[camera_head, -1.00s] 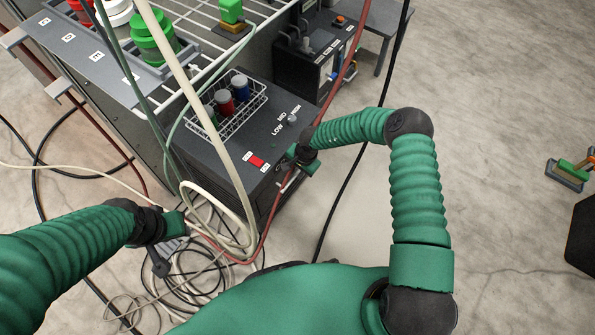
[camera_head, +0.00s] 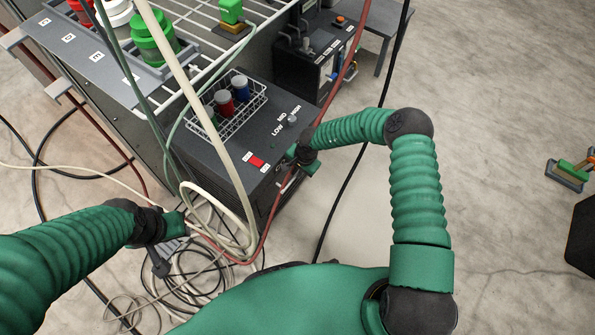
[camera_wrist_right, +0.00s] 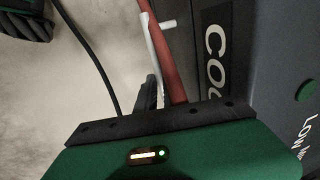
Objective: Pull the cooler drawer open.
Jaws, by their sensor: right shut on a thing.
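The cooler is a dark grey box (camera_head: 262,130) with a red switch (camera_head: 256,160) and a LOW/MID/HIGH dial on top. Its front faces the lower right, and part of its lettering (camera_wrist_right: 214,55) shows in the right wrist view. The drawer's pale bar handle (camera_wrist_right: 154,45) stands off that front. My right gripper (camera_head: 303,163) is at the front's upper edge, shut on the handle; the grasp is mostly hidden behind the gripper body. Any drawer gap is hidden. My left gripper (camera_head: 172,228) hangs at lower left, near loose cables, its fingers unclear.
A red cable (camera_wrist_right: 172,60) runs right beside the handle and my right gripper. A wire basket (camera_head: 246,113) with coloured jars sits on the cooler. Pale hoses (camera_head: 226,160) hang in front. Cables coil on the floor at lower left. Floor to the right is mostly clear.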

